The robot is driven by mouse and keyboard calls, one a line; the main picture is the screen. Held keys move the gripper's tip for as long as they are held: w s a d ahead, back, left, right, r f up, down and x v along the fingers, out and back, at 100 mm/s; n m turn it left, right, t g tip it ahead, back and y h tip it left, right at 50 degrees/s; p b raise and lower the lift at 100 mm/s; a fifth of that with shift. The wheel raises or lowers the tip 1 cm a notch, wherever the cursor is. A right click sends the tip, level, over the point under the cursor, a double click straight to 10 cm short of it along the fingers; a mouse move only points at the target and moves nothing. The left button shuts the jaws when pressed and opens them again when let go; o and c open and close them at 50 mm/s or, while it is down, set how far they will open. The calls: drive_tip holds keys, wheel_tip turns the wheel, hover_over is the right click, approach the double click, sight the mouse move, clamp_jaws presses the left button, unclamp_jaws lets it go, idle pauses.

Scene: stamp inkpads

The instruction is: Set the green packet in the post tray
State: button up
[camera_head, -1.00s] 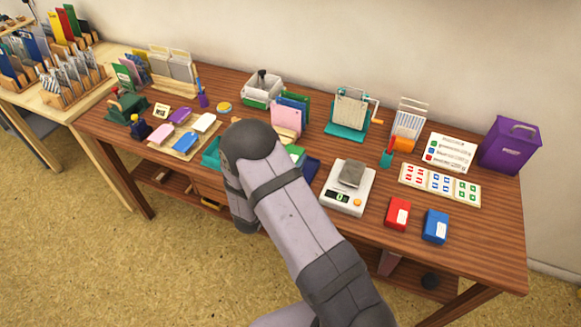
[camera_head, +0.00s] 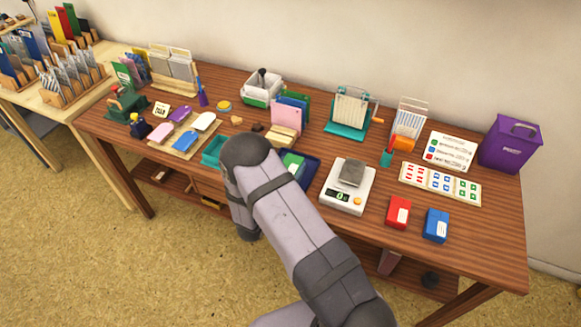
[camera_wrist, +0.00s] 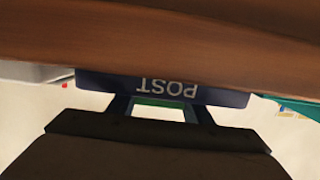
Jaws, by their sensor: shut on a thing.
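The green packet (camera_head: 292,162) shows in the head view just past my arm, over the dark blue post tray (camera_head: 312,172). I cannot tell whether it rests on the tray floor. In the wrist view the tray's front wall (camera_wrist: 225,95) carries the word POST upside down. My gripper (camera_wrist: 160,104) is in front of that wall, with a strip of the green packet (camera_wrist: 160,102) between its fingers. It is shut on the packet. In the head view my arm hides the gripper and part of the tray.
A scale (camera_head: 346,200) with a grey block stands right of the tray. A teal tray (camera_head: 212,152) is to its left, and an upright card holder (camera_head: 286,137) behind. Red (camera_head: 397,212) and blue (camera_head: 436,226) packets lie at the right front.

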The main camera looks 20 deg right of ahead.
drive_tip(key=shift+f, duration=0.3)
drive_tip(key=o, duration=1.2)
drive_tip(key=shift+o, duration=0.2)
drive_tip(key=shift+r+p, duration=0.6)
drive_tip(key=shift+r, duration=0.25)
drive_tip(key=b+v, duration=0.1)
drive_tip(key=v, duration=0.6)
drive_tip(key=b+v, duration=0.1)
drive_tip(key=v, duration=0.2)
drive_tip(key=shift+s+a+f+b, duration=0.1)
drive_tip(key=shift+a+f+b, duration=0.05)
drive_tip(key=shift+f+b, duration=0.15)
drive_tip(key=shift+v, duration=0.9)
